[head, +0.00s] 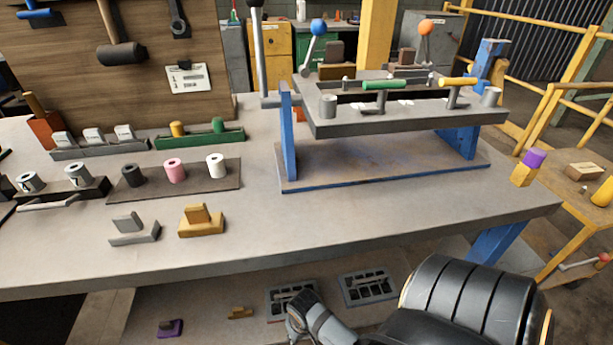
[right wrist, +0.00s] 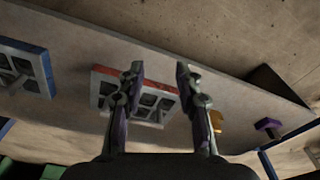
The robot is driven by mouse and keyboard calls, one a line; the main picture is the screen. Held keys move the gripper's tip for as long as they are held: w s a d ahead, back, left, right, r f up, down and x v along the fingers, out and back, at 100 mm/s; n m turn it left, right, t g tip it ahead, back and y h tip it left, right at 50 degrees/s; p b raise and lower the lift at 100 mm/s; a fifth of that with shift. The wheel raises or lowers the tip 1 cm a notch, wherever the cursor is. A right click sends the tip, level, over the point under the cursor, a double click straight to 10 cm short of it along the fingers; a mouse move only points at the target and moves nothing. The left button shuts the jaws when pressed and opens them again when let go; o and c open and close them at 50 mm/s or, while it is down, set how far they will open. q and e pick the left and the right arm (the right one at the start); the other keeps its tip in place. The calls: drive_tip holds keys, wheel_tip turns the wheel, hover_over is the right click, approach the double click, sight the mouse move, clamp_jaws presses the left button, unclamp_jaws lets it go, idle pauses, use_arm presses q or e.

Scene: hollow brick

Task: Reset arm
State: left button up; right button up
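My right arm (head: 450,300) comes in from the bottom right of the head view, low in front of the workbench. Its gripper (head: 300,312) is over the lower shelf and partly covers a grey slotted frame (head: 283,293). In the right wrist view my right gripper (right wrist: 160,68) is open, with its two fingers apart and nothing between them. The slotted frame with a red edge (right wrist: 104,75) lies beyond the fingers, partly hidden by the left finger. I cannot tell whether they touch. My left gripper is not in view.
A second slotted frame (head: 368,287), a yellow block (head: 240,313) and a purple block (head: 170,328) lie on the lower shelf. The workbench top (head: 230,255) overhangs it. A raised blue-legged stand (head: 410,122) holds levers. A yellow railing (head: 560,95) stands at right.

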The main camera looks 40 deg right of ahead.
drive_tip(key=s+n, duration=0.2)
drive_tip(key=n, duration=0.1)
drive_tip(key=shift+s+d+r, duration=0.15)
drive_tip(key=shift+r, duration=0.05)
use_arm(q)
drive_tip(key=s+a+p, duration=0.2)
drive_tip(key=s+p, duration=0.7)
drive_tip(key=p, duration=0.4)
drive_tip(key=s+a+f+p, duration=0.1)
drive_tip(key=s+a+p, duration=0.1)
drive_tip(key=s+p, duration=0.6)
drive_tip(key=p, duration=0.4)
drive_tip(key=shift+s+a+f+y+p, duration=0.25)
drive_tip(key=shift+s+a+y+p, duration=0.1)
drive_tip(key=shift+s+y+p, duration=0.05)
use_arm(e)
drive_tip(key=s+d, duration=0.2)
drive_tip(key=s, duration=0.7)
drive_tip(key=s+d+f, duration=0.1)
drive_tip(key=s+d, duration=0.1)
drive_tip(key=s, duration=0.6)
drive_tip(key=shift+s+d+f+h, duration=0.25)
drive_tip(key=shift+s+d+h, duration=0.05)
drive_tip(key=shift+s, duration=0.1)
